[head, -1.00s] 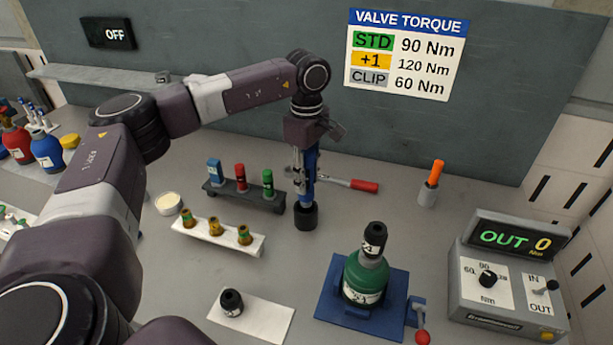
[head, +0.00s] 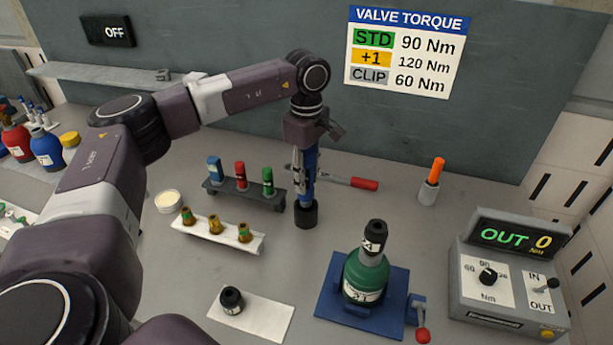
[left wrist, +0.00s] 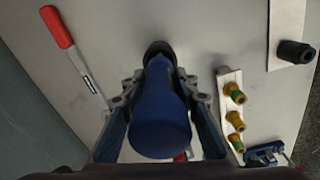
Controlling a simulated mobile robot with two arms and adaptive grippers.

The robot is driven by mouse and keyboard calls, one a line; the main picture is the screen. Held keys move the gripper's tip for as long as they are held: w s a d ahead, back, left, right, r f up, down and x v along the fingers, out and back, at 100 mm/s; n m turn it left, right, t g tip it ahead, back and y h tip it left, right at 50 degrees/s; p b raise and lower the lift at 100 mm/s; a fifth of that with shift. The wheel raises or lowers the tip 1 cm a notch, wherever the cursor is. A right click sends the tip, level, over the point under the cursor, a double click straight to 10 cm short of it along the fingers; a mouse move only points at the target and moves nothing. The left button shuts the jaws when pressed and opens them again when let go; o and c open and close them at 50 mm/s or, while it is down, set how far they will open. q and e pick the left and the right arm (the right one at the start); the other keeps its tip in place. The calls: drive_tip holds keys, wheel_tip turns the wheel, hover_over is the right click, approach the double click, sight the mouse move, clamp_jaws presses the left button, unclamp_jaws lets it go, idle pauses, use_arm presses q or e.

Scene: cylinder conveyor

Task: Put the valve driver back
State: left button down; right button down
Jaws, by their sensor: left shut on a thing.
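The valve driver (head: 309,190) is a blue upright tool with a black socket end (head: 306,214) low over or on the table; I cannot tell whether it touches. My left gripper (head: 304,172) is shut around its blue body. In the left wrist view, the blue driver (left wrist: 160,115) fills the space between the two fingers, and its dark lower end shows beyond. A green cylinder (head: 366,278) with a black piece (head: 374,240) on top stands in a blue fixture (head: 330,303) at the front. My right gripper is not in view.
A red-handled wrench (head: 364,184) lies right behind the driver. A dark rack (head: 235,195) and a white rack (head: 205,232) with valves stand to the left. A black socket (head: 231,301) stands on a white mat (head: 265,318). The control box (head: 508,290) reads OUT 0.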

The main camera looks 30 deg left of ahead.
sight(307, 195)
use_arm(q)
drive_tip(key=shift+f+b, duration=1.8)
drive_tip(key=shift+f, duration=1.1)
drive_tip(key=c, duration=1.4)
unclamp_jaws()
drive_tip(key=shift+c, duration=0.2)
drive_tip(key=shift+f, duration=0.1)
drive_tip(key=shift+r+p, duration=2.1)
drive_tip(key=shift+r, duration=1)
